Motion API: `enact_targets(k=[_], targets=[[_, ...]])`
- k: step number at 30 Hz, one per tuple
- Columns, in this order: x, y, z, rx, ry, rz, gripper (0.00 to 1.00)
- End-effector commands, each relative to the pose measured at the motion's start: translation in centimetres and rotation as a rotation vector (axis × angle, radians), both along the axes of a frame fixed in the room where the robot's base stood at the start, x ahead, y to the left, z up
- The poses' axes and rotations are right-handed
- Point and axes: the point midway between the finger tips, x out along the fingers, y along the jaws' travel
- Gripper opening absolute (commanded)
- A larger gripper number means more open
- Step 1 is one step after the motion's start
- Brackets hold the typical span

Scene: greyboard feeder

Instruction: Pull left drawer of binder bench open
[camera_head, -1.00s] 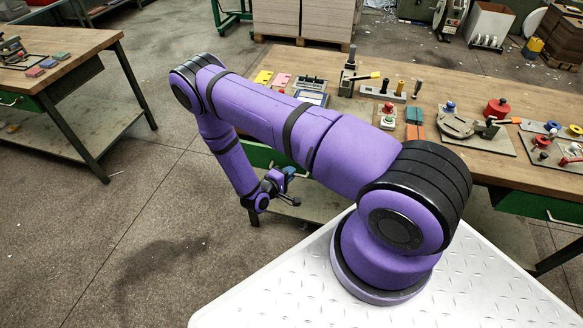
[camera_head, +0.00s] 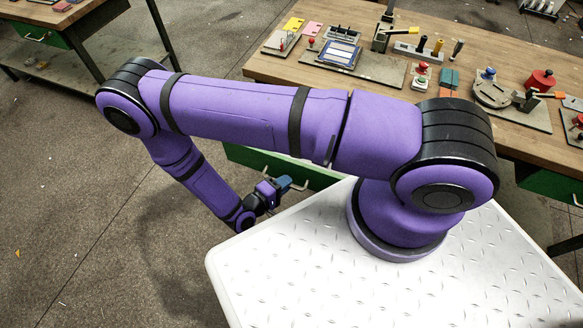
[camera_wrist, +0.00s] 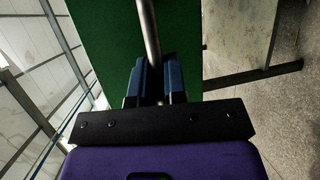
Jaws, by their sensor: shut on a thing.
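The left drawer's green front (camera_head: 240,155) shows below my arm in the head view, clear of the binder bench's front edge (camera_head: 520,165), so it looks pulled out. How far is hidden by my arm. In the wrist view the green front (camera_wrist: 105,35) fills the middle, with a metal bar handle (camera_wrist: 149,35) standing off it. My gripper (camera_wrist: 158,80) has its blue fingers closed around the handle bar. In the head view my gripper (camera_head: 284,184) is low in front of the drawer.
The wooden bench top (camera_head: 385,100) carries several fixtures and small parts. Another green drawer (camera_head: 550,183) sits under the bench at the right. A second table (camera_head: 75,20) stands at the upper left. Open grey floor (camera_head: 70,190) lies to the left.

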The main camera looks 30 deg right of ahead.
Motion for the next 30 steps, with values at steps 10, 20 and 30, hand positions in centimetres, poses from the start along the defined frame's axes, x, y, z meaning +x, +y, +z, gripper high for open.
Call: enact_targets(k=[10, 20, 30], targets=[[-1.7, 2.2, 0.0, 0.002, 0.000, 0.001, 0.00], [-1.7, 2.3, 0.0, 0.002, -0.001, 0.001, 0.00], [-1.7, 2.3, 0.0, 0.001, -0.001, 0.000, 0.36]])
